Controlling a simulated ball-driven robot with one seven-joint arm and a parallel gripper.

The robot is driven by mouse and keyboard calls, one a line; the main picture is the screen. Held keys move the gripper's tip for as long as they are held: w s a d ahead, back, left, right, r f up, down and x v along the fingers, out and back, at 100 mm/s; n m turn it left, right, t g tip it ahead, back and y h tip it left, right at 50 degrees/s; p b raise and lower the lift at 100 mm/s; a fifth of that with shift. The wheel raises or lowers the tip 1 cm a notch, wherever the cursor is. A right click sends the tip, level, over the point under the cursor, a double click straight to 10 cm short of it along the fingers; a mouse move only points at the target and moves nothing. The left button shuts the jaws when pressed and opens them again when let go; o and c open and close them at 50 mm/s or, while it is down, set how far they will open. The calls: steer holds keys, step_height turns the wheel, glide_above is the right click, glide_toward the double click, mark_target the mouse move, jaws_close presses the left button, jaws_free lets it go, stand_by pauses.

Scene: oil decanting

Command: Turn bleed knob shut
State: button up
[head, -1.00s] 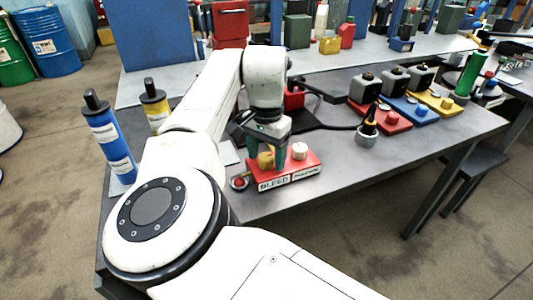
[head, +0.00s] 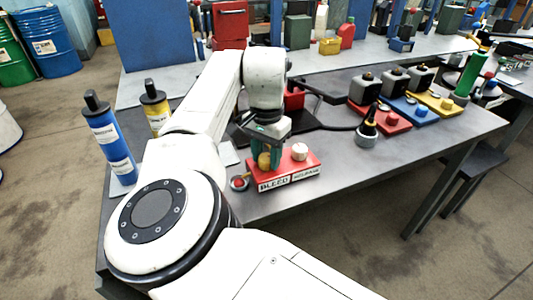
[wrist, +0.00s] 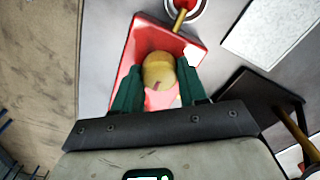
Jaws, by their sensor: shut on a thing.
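The yellow bleed knob (head: 264,161) stands on the red block (head: 311,163), above its "BLEED" label. In the wrist view the knob (wrist: 158,69) is round, with a small reddish mark on its near side. My gripper (head: 268,150) points down over the knob. In the wrist view its two green fingers (wrist: 160,82) sit on either side of the knob, shut on it. A white knob (head: 299,151) stands on the right of the same block, apart from my gripper.
A red-topped round item (head: 239,183) is close to the block's left. Blue (head: 110,140) and yellow (head: 154,105) bottles stand at the left. A small cup-like pot (head: 366,134) and coloured blocks (head: 408,110) lie to the right. The bench front right is clear.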

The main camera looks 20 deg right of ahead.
steer(key=shift+r+n+p, duration=0.2)
steer(key=shift+n+p, duration=0.1)
steer(key=shift+p, duration=0.3)
steer(key=n+p, duration=0.2)
steer(key=p, duration=0.1)
steer(key=shift+r, duration=0.15)
steer(key=n+p, duration=0.6)
steer(key=p, duration=0.3)
steer(key=n+p, duration=0.5)
steer(key=p, duration=0.1)
steer(key=shift+n, duration=0.4)
steer(key=shift+a+f+n+p, duration=0.1)
steer(key=shift+f+n+p, duration=0.05)
steer(key=shift+n+p, duration=0.65)
steer(key=shift+f+n+p, duration=0.1)
steer(key=shift+n+p, duration=0.55)
steer(key=shift+n, duration=0.25)
steer(key=o, duration=1.1)
steer(key=shift+c, duration=0.2)
